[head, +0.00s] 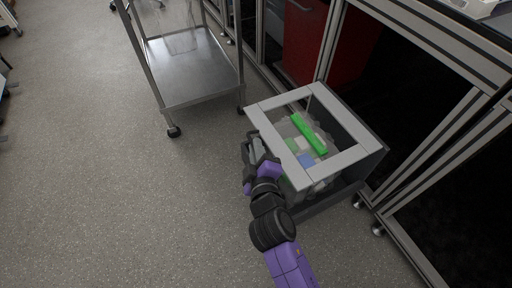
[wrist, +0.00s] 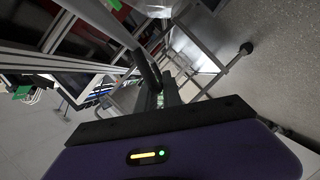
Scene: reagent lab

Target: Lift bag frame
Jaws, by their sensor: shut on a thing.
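The bag frame (head: 290,163) is a grey box-like frame with a light grey square top rim, standing on the floor in the head view. Inside its open top is a clear bag (head: 292,127) holding green, white and blue items. My gripper (head: 256,150) is at the frame's left side, shut on a part there that looks like a dark handle. In the wrist view my gripper's dark fingers (wrist: 160,88) close around a dark bar, and the contact itself is partly hidden by my wrist.
A steel cart (head: 195,70) on casters stands behind and left of the frame. Metal-framed benches (head: 425,165) on feet stand close at the right, with a red cabinet (head: 305,40) under the bench at the back. The floor (head: 90,180) at the left is clear.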

